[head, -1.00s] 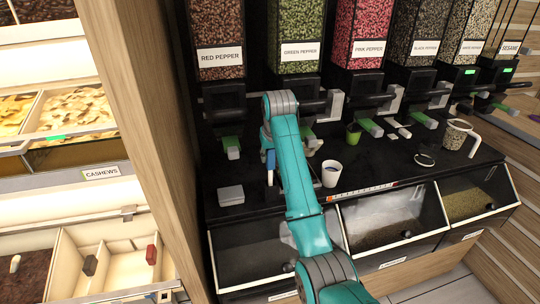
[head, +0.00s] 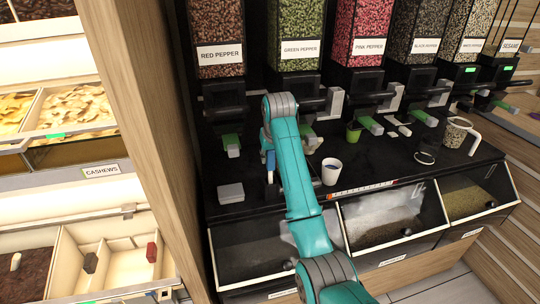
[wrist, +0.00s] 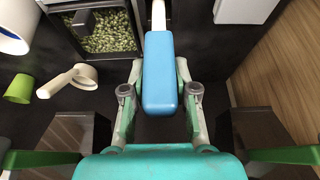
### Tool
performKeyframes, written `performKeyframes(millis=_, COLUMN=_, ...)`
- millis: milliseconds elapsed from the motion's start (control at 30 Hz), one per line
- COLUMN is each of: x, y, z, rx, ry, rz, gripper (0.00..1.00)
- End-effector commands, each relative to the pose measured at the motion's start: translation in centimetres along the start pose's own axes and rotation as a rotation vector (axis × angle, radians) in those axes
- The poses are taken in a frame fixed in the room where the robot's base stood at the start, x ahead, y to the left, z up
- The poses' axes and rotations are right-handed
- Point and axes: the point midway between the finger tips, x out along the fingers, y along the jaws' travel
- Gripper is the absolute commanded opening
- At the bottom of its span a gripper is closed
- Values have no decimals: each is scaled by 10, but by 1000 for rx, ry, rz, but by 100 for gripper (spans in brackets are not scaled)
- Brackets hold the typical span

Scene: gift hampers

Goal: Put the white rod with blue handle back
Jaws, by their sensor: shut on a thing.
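The blue handle (wrist: 159,85) is in the middle of the wrist view, between the two fingers of my gripper (wrist: 159,70), which is shut on it. The white rod (wrist: 158,14) runs from the handle's far end to the top of the picture, where its tip is cut off. In the head view my arm hides most of my gripper and the tool. A small blue and white part shows just left of the arm, above the black counter, but I cannot tell whether it is the tool.
Pepper dispensers line the back of the black counter (head: 380,160). A white cup (head: 331,171), a green cup (head: 354,132), a clear jug (head: 456,133) and a grey box (head: 231,193) stand on it. The wrist view shows a white scoop (wrist: 68,80). A wooden panel (head: 145,120) stands left.

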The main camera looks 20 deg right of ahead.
Motion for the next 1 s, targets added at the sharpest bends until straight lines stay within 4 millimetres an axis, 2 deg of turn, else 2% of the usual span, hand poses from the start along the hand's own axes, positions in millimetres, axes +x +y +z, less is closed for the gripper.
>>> performKeyframes(millis=1000, x=7, y=0, z=3, rx=0, ry=0, rz=0, gripper=0)
